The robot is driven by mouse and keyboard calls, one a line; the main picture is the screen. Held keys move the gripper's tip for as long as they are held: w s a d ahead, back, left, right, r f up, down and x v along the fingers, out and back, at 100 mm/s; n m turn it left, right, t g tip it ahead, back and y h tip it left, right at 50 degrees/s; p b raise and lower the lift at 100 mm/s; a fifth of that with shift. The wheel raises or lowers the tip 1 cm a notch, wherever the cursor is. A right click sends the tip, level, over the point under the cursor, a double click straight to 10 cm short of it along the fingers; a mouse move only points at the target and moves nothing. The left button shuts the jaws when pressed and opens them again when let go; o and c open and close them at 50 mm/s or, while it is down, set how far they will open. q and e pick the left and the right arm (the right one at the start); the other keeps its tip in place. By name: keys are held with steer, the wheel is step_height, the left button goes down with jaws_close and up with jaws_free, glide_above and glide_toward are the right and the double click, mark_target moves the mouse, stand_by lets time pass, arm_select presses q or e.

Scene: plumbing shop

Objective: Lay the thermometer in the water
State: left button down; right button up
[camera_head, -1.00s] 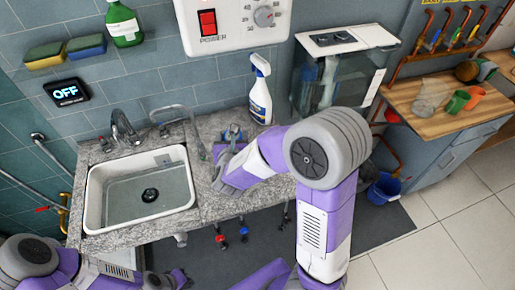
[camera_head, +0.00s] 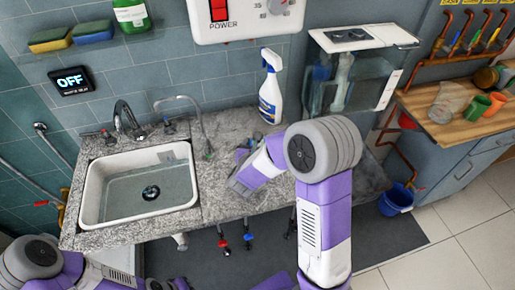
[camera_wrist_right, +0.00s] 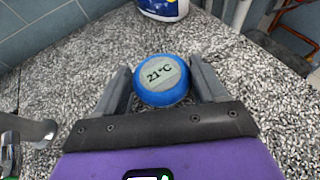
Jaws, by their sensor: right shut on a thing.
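The thermometer is a round blue thing with a grey face reading 21°C (camera_wrist_right: 161,80). It sits between the two grey fingers of my right gripper (camera_wrist_right: 162,84), which is shut on it above the speckled counter. In the head view my right gripper (camera_head: 240,158) is over the counter to the right of the sink, and the arm partly covers it. The white sink (camera_head: 88,200) holds clear, greyish water (camera_head: 125,190) with a dark drain under it. My left gripper (camera_head: 168,284) is low at the left, below the sink front; its fingers are too small to judge.
Chrome taps (camera_head: 125,120) and a thin curved spout (camera_head: 205,140) stand behind and right of the sink. A spray bottle (camera_head: 270,95) and a clear tank (camera_head: 350,80) stand at the back of the counter (camera_head: 225,205). Sponges (camera_head: 92,33) sit on a wall shelf.

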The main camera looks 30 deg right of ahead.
steer(key=shift+f, duration=0.1)
steer(key=o, duration=0.6)
steer(key=shift+f, duration=0.25)
steer(key=o, duration=0.4)
steer(key=shift+r, duration=0.1)
steer(key=shift+r, duration=0.1)
